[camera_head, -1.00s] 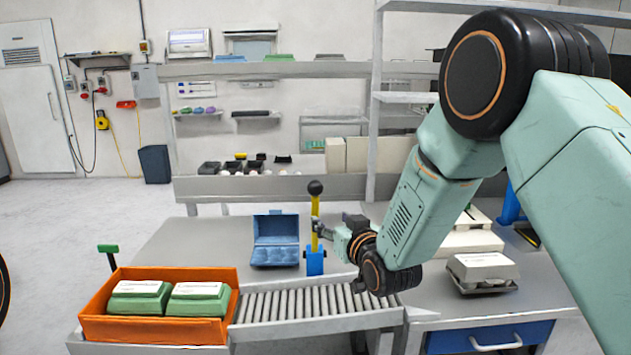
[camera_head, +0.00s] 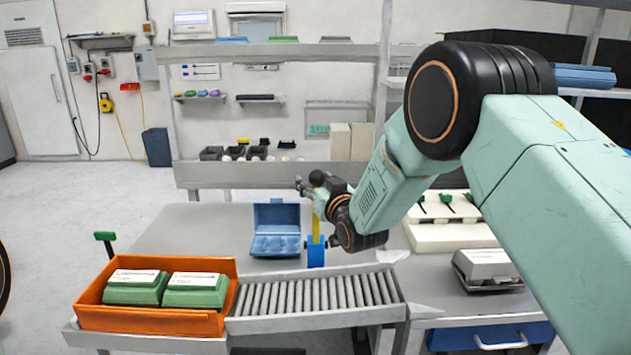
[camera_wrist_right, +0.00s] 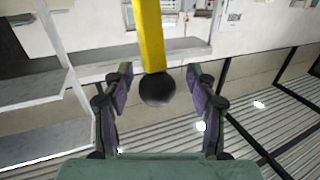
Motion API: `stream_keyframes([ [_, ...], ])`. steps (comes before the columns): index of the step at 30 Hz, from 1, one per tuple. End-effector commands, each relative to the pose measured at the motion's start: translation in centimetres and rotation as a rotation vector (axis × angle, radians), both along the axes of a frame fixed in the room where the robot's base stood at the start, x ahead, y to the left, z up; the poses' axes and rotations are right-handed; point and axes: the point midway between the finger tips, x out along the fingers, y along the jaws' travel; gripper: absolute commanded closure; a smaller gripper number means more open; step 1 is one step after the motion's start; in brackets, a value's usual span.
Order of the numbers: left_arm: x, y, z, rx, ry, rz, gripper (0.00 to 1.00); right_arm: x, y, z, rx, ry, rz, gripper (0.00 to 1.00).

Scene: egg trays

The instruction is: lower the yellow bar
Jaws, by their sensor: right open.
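The yellow bar (camera_head: 316,228) stands upright in a blue base (camera_head: 316,251) on the bench, with a black ball knob (camera_head: 317,178) on its top end. My right gripper (camera_head: 306,187) is up at the knob's height, and my wrist partly hides the bar. In the right wrist view the yellow bar (camera_wrist_right: 149,38) comes in from the top edge and ends in the black knob (camera_wrist_right: 157,90). The knob lies between the two spread fingers of my right gripper (camera_wrist_right: 159,76), with a gap on each side. My left gripper is not in view.
A blue open egg carton (camera_head: 276,245) stands just left of the base. A roller conveyor (camera_head: 315,313) runs in front of it. An orange crate (camera_head: 150,319) with green cartons is at the front left. A grey carton (camera_head: 487,272) lies to the right.

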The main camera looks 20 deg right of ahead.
Motion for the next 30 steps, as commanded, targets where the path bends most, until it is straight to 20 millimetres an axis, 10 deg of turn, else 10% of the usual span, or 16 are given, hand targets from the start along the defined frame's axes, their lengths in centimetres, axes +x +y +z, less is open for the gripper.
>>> stream_keyframes([
  [13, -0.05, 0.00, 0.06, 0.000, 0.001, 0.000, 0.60, 1.02, -0.23, 0.02, 0.001, 0.000, 0.000, 0.42],
  [30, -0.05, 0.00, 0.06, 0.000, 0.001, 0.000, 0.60, 1.02, -0.24, 0.13, 0.001, -0.002, -0.001, 0.90],
])
